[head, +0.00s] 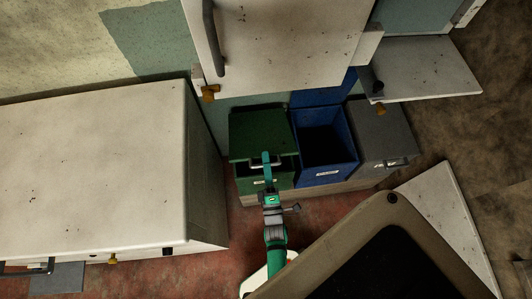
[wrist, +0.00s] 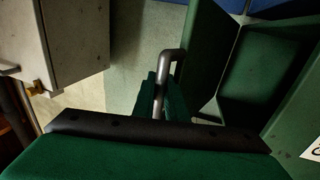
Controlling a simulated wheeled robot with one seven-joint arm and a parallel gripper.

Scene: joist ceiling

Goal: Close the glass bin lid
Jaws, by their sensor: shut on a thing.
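The green bin (head: 264,185) stands at the left of a row of bins; I take it for the glass bin. Its green lid (head: 258,130) is raised at an angle, and a dark gap shows between the lid's front edge and the bin. My gripper (head: 266,158) is at that front edge. In the wrist view my gripper (wrist: 160,98) is shut on the lid's grey bent handle (wrist: 172,58). Part of the handle is hidden by the fingers. The green bin's inside (wrist: 262,70) shows to the right in the wrist view.
The blue bin (head: 322,178) beside it is open, its lid (head: 322,95) raised behind. A grey bin (head: 384,140) at the right is closed. A pale cabinet (head: 100,175) stands close on the left. A pale door or panel (head: 280,40) hangs above the bins.

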